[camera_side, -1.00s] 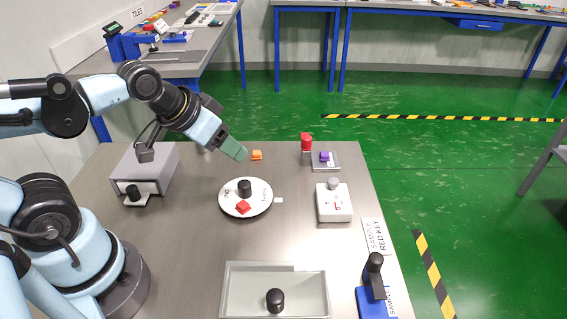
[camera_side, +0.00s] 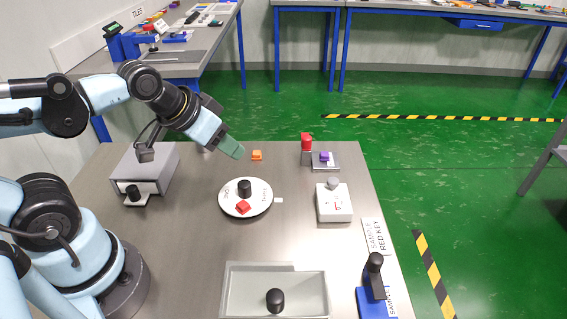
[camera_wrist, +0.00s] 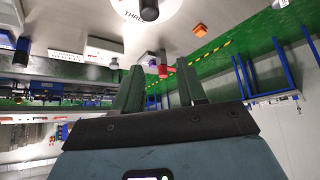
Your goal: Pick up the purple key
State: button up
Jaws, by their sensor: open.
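The purple key (camera_side: 324,156) sits on a small grey stand (camera_side: 325,166) at the far right of the table, beside a red piece (camera_side: 306,142). In the wrist view the purple key (camera_wrist: 153,62) shows small between my fingers, beside the red piece (camera_wrist: 164,72). My gripper (camera_side: 236,152) is above the table to the left of the key, well apart from it. In the wrist view my gripper (camera_wrist: 158,80) has its two green fingers apart with nothing between them.
An orange key (camera_side: 257,155) lies near the gripper. A white dial (camera_side: 258,207) with a black knob and red piece is mid-table. A white box (camera_side: 334,205), a grey tray (camera_side: 240,290), a drawer box (camera_side: 160,170) and a blue-based stand (camera_side: 372,300) stand around it.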

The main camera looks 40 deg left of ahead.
jog(key=w+r+n+g, duration=0.2)
jog(key=w+r, duration=0.3)
jog(key=w, duration=0.1)
jog(key=n+g, duration=0.5)
jog(key=n, duration=0.1)
send_over(325, 154)
notch_tip(325, 154, down, 6)
notch_tip(325, 154, down, 12)
jog(key=shift+s+r, duration=0.1)
jog(key=shift+r, duration=0.1)
grip_shut()
